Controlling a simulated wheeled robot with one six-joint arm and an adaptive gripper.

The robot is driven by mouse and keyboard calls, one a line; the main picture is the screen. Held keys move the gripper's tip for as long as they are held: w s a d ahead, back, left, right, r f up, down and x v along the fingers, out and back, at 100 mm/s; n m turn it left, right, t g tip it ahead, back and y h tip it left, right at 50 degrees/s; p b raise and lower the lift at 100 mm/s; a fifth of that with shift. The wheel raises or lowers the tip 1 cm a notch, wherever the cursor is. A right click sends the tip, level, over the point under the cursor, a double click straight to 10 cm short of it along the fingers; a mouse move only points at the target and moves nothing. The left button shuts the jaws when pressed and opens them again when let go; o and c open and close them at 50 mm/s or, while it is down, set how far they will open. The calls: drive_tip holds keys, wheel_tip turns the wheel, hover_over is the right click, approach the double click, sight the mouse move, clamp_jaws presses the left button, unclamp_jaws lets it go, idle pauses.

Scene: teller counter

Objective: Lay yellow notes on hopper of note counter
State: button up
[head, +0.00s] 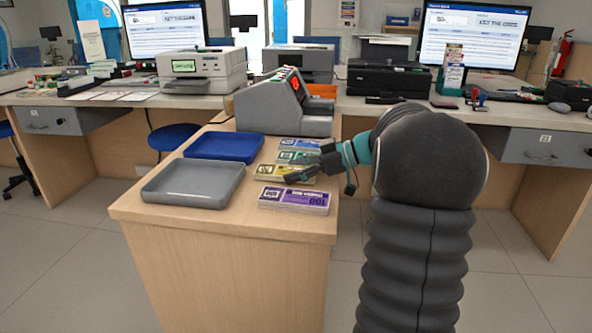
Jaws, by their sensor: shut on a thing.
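The yellow notes (268,171) are a flat bundle on the wooden counter, between the teal notes and the purple notes. My gripper (290,178) reaches in from the right, its dark fingers shut on the right part of the yellow bundle and hiding some of it. The bundle looks level and at or very near the counter top; I cannot tell if it is lifted. The grey note counter (262,108) stands at the back of the same counter, with a lit red display. Its hopper is not clearly visible from here.
Purple notes (294,200) lie in front of my gripper; teal notes (298,158) and blue notes (300,144) lie behind. A grey tray (190,201) and a blue tray (222,158) sit to the left. Printers and monitors stand on the desk behind.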

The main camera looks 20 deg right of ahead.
drive_tip(key=shift+f+b, duration=0.2)
drive_tip(key=shift+b, duration=0.15)
drive_tip(key=o, duration=1)
drive_tip(key=shift+c, duration=0.2)
drive_tip(key=shift+r, duration=0.15)
